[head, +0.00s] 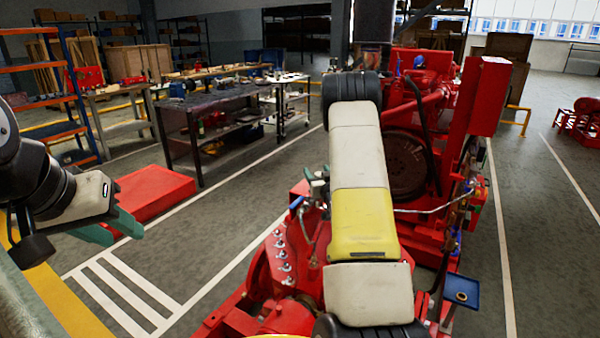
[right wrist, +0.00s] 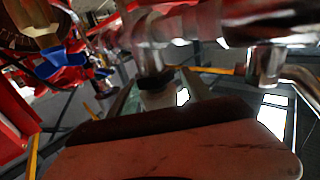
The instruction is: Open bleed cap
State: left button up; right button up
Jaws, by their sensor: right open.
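The red pumpset (head: 405,165) stands in the middle of the head view, partly covered by my right arm. In the right wrist view the two fingers of my right gripper (right wrist: 159,92) are apart. Between them is a small fitting with a dark collar and a pale end (right wrist: 157,94), below a chrome pipe (right wrist: 190,28). It may be the bleed cap; I cannot tell whether the fingers touch it. My left gripper (head: 112,229) is at the left, fingers apart and empty, away from the pumpset.
A dark workbench (head: 215,103) and a red floor block (head: 152,196) stand left of the pumpset.

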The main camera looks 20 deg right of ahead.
grip_shut()
